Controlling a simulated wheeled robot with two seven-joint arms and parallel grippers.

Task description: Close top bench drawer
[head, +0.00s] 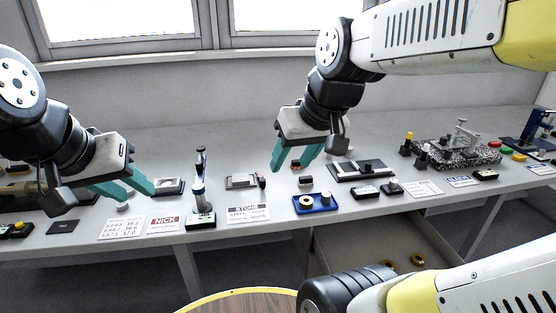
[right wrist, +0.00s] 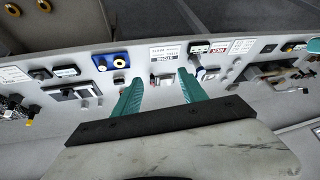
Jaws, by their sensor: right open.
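The top bench drawer (head: 345,247) is pulled out from under the bench front in the head view, right of centre. Several yellow rings (head: 417,260) lie inside it. It also shows in the right wrist view at the top left (right wrist: 75,22). My right gripper (head: 290,165) is open and empty above the bench top, up and left of the drawer and apart from it. Its teal fingers (right wrist: 158,79) are spread in the right wrist view. My left gripper (head: 137,196) is open and empty above the bench's left part. The drawer's right part is hidden behind an arm link of mine.
The bench top (head: 225,148) carries a blue tray (head: 316,209) with rings, an upright tool (head: 199,185), printed cards (head: 248,213) and a speckled plate with a clamp (head: 455,152). A round wooden table (head: 240,303) stands in front, left of the drawer.

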